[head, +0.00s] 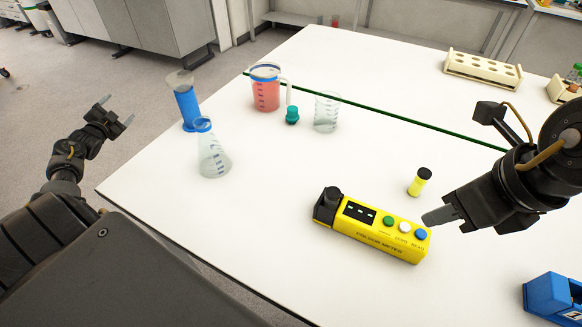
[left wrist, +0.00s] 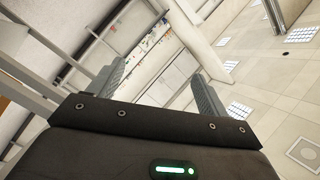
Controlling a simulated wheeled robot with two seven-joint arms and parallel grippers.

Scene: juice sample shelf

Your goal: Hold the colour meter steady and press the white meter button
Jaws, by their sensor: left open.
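The yellow colour meter (head: 372,226) lies on the white table, with a black round part at its left end and a dark display. Its white button (head: 405,227) sits between a green button (head: 388,221) and a blue button (head: 421,234). My right gripper (head: 436,217) points left, its tip close to the meter's right end near the blue button; I cannot tell if it touches. Its fingers overlap from this angle, so their opening is unclear. My left gripper (head: 116,110) is open and empty, off the table's left side; its spread fingers also show in the left wrist view (left wrist: 158,82).
A small yellow vial with a black cap (head: 419,182) stands just behind the meter. A flask (head: 212,155), blue cylinder (head: 188,105), red-filled jug (head: 265,92) and beaker (head: 327,112) stand further back. A blue object (head: 550,297) is at front right. The table left of the meter is clear.

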